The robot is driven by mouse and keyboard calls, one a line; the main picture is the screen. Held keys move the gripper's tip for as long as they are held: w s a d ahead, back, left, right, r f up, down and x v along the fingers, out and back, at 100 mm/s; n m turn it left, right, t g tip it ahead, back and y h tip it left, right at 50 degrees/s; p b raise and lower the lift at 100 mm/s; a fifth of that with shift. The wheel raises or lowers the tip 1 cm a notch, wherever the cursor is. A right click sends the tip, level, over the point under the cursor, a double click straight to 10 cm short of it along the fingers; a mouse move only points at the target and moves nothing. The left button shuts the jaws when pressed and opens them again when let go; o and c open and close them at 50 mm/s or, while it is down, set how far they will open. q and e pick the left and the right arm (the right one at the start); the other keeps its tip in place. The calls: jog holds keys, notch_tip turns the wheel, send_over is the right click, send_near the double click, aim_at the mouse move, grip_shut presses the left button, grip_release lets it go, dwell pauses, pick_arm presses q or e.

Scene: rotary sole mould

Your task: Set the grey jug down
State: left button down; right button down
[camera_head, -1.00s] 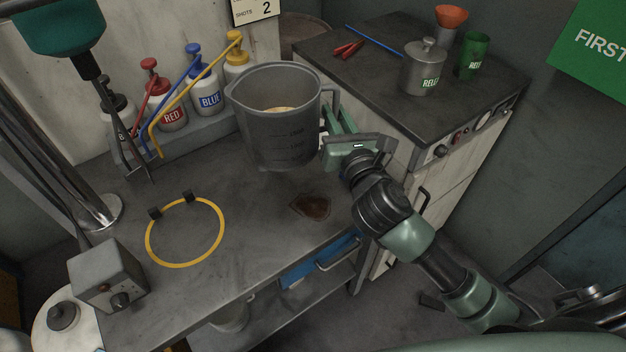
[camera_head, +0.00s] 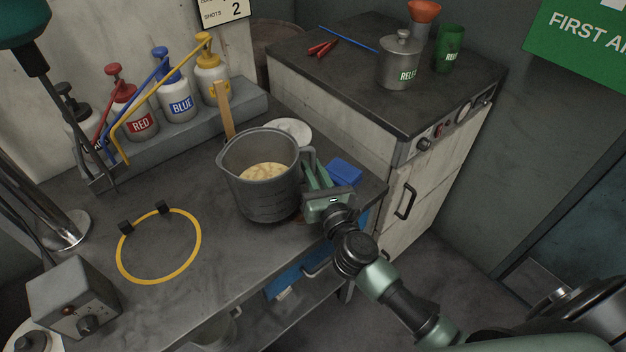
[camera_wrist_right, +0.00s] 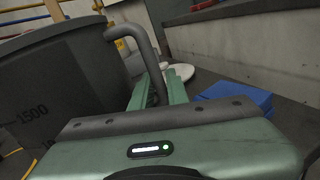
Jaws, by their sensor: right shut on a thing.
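The grey jug (camera_head: 262,187) is upright at the right part of the dark bench, with a pale, creamy content (camera_head: 264,172) inside. My right gripper (camera_head: 314,182) is shut on its handle, at the jug's right side. In the right wrist view the jug's wall (camera_wrist_right: 60,85) fills the left, and the green fingers (camera_wrist_right: 160,88) reach to the handle (camera_wrist_right: 140,48). The jug's base is at or very near the bench top; I cannot tell whether it touches. My left gripper is not clearly in view.
A yellow ring (camera_head: 160,246) lies on the bench left of the jug. A blue block (camera_head: 345,172), a white round dish (camera_head: 291,131) and a wooden stick (camera_head: 225,110) are close around it. Pump bottles (camera_head: 177,97) stand behind. A cabinet (camera_head: 345,105) stands to the right.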

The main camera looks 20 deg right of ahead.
notch_tip(320, 180, down, 2)
jog(key=shift+w+f+b, duration=0.1)
jog(key=shift+f+b, duration=0.05)
jog(key=shift+b, duration=0.25)
jog(key=c, duration=1.7)
grip_release()
jog(key=shift+f, duration=0.15)
jog(key=shift+c, duration=0.2)
jog(key=o, duration=0.4)
jog(key=shift+c, duration=0.2)
jog(key=shift+s, duration=0.25)
jog(key=s+b, duration=0.2)
jog(key=s, duration=0.8)
jog(key=shift+s, duration=0.2)
jog(key=shift+s+b, duration=0.35)
jog(key=shift+s, duration=0.35)
